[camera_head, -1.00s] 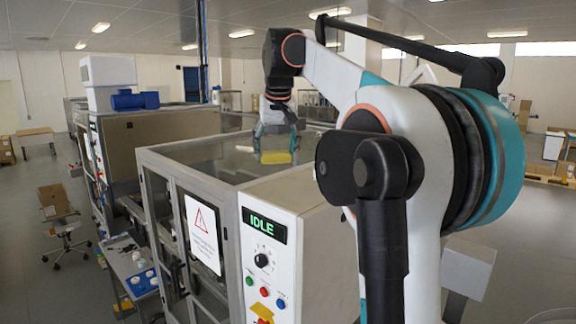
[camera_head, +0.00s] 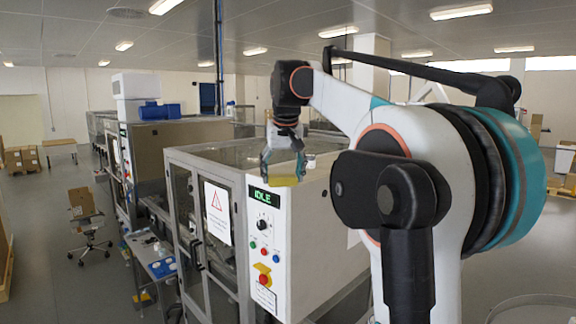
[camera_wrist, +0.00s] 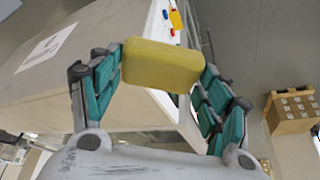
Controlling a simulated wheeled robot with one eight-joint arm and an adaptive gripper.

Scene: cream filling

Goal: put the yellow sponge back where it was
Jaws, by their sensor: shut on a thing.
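My gripper (camera_wrist: 161,85) is shut on the yellow sponge (camera_wrist: 160,65), which sits crosswise between its teal fingers in the wrist view. In the head view my gripper (camera_head: 283,170) and the sponge (camera_head: 284,181) show near the top front corner of the machine with the IDLE display (camera_head: 262,197). The sponge appears above or in front of that machine's top; the exact gap cannot be told. The place where the sponge was before cannot be identified.
Below the machine's left side stands a small trolley (camera_head: 150,250) with white and blue containers. An office chair (camera_head: 88,230) with a box stands further left. A pallet with cartons (camera_wrist: 292,108) shows at the right in the wrist view. Grey floor lies open at the left.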

